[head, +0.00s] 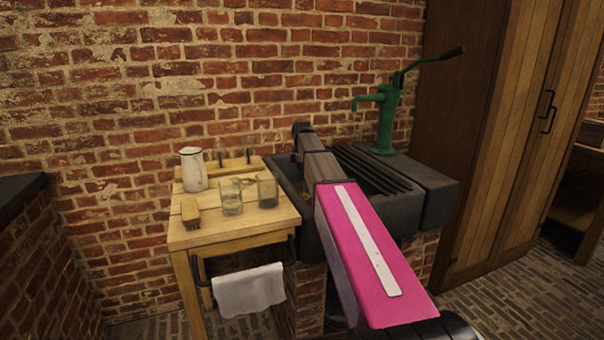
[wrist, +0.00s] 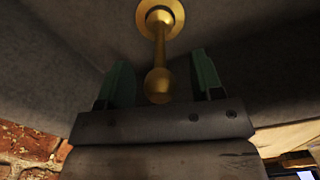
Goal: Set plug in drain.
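A brass plug (wrist: 159,58) shows in the wrist view, with a straight stem and a round knob at its near end. Its far end lies inside a brass drain ring (wrist: 147,8) in the dark sink floor. Whether it is fully seated I cannot tell. My gripper (wrist: 163,80) has its two green fingers apart, one on each side of the knob, with visible gaps. In the head view the dark stone sink (head: 291,180) is partly covered by my arm. The plug, drain and gripper fingers are hidden there.
A green hand pump (head: 387,120) stands on the sink's right side by a ribbed drainboard (head: 372,170). A wooden table (head: 245,219) to the left holds a white jug (head: 193,170), two glass jars (head: 232,198) and a brush (head: 190,214). A white towel (head: 249,290) hangs in front.

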